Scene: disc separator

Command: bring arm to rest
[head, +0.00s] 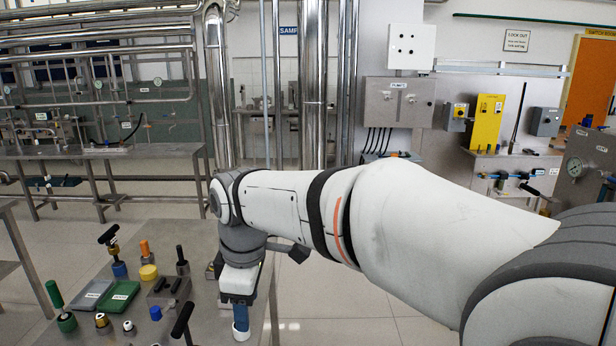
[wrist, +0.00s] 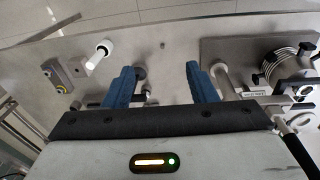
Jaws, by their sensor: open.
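My arm reaches from the right across the head view, and my gripper (head: 241,326) points down by the right edge of a steel table (head: 205,245). In the wrist view my gripper (wrist: 163,80) shows two blue fingers spread apart with nothing between them. Below and beyond the fingers lies the grey tabletop (wrist: 170,55) with fittings on it. Whether the fingertips touch anything cannot be told.
A green tray (head: 118,298), a grey tray (head: 91,294), a yellow part (head: 148,272) and several knobs and handles stand on the table. In the wrist view a disc stack (wrist: 285,65) is at right and a white cylinder (wrist: 100,55) at left. Floor right of the table is clear.

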